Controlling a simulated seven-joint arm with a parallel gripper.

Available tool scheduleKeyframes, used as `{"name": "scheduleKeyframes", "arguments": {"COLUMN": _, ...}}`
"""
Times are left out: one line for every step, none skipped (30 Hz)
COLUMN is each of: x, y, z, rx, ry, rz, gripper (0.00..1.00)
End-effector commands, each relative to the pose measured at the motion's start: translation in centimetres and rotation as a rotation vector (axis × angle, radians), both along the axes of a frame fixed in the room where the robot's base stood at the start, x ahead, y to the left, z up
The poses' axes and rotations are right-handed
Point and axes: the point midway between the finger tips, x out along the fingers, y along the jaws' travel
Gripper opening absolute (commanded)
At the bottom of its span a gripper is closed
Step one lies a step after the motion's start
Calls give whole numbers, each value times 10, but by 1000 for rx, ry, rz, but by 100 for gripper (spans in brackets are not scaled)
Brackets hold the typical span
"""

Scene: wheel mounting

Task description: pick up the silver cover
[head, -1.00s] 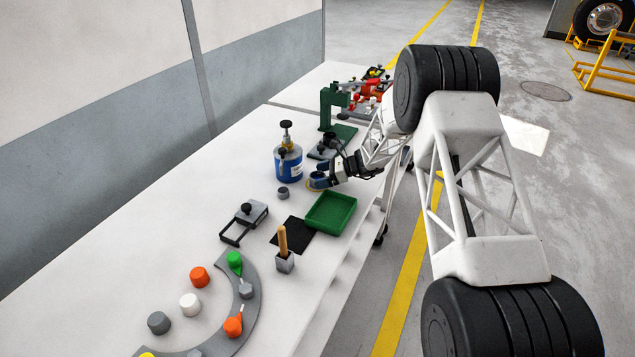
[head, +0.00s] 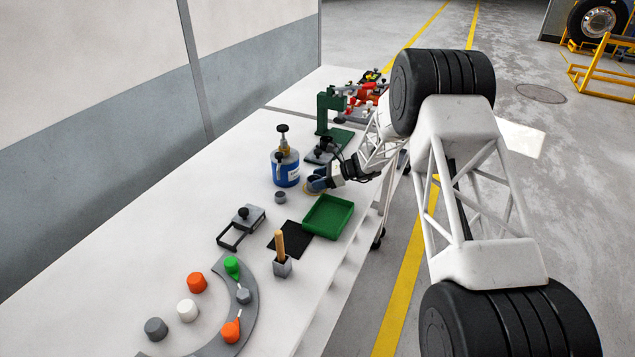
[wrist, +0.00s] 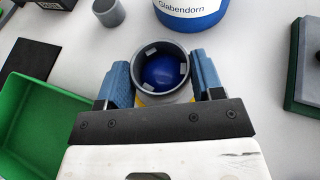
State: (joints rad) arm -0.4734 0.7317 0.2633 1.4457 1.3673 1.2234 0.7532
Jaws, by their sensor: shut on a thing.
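My gripper (wrist: 160,82) has its two blue fingers against either side of a round grey, silver-like cover (wrist: 137,69), shut on it. The cover is an open ring seen from above, with small notches inside its rim and a shiny blue dome within. A yellow and pale base shows just below it; I cannot tell whether the cover is lifted off this base. In the head view my gripper (head: 317,183) is low over the bench beside the blue canister, and its fingers mostly hide the cover. A smaller grey cup (head: 280,197) stands apart on the bench, also in the wrist view (wrist: 108,12).
The blue canister (head: 285,172) stands close behind the gripper. A green tray (head: 328,217) lies in front, beside a black mat (head: 291,240). A green press (head: 330,112) stands farther back. A wooden-handled tool (head: 280,250) and coloured knobs are toward the front.

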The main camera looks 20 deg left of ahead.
Motion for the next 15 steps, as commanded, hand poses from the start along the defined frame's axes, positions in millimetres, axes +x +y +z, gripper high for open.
{"name": "scheduleKeyframes", "arguments": {"x": 0, "y": 0, "z": 3, "rx": 0, "ry": -1, "rz": 0, "gripper": 28}}
{"name": "scheduleKeyframes", "arguments": {"x": 0, "y": 0, "z": 5, "rx": 0, "ry": -1, "rz": 0, "gripper": 28}}
{"name": "scheduleKeyframes", "arguments": {"x": 0, "y": 0, "z": 7, "rx": 0, "ry": -1, "rz": 0, "gripper": 28}}
{"name": "scheduleKeyframes", "arguments": {"x": 0, "y": 0, "z": 9, "rx": 0, "ry": -1, "rz": 0, "gripper": 28}}
{"name": "scheduleKeyframes", "arguments": {"x": 0, "y": 0, "z": 12, "rx": 1, "ry": -2, "rz": 1, "gripper": 28}}
{"name": "scheduleKeyframes", "arguments": {"x": 0, "y": 0, "z": 16, "rx": 1, "ry": -2, "rz": 1, "gripper": 28}}
{"name": "scheduleKeyframes", "arguments": {"x": 0, "y": 0, "z": 20, "rx": 1, "ry": -3, "rz": 0, "gripper": 28}}
{"name": "scheduleKeyframes", "arguments": {"x": 0, "y": 0, "z": 24, "rx": 1, "ry": -3, "rz": 0, "gripper": 28}}
{"name": "scheduleKeyframes", "arguments": {"x": 0, "y": 0, "z": 30, "rx": 2, "ry": -4, "rz": 1, "gripper": 28}}
{"name": "scheduleKeyframes", "arguments": {"x": 0, "y": 0, "z": 34, "rx": 1, "ry": -3, "rz": 1, "gripper": 28}}
{"name": "scheduleKeyframes", "arguments": {"x": 0, "y": 0, "z": 38, "rx": 1, "ry": -3, "rz": 1, "gripper": 28}}
{"name": "scheduleKeyframes", "arguments": {"x": 0, "y": 0, "z": 44, "rx": 1, "ry": -3, "rz": 1, "gripper": 28}}
{"name": "scheduleKeyframes", "arguments": {"x": 0, "y": 0, "z": 49, "rx": 1, "ry": -3, "rz": 1, "gripper": 28}}
{"name": "scheduleKeyframes", "arguments": {"x": 0, "y": 0, "z": 54, "rx": 1, "ry": -3, "rz": 2, "gripper": 28}}
{"name": "scheduleKeyframes", "arguments": {"x": 0, "y": 0, "z": 60, "rx": 1, "ry": -3, "rz": 2, "gripper": 28}}
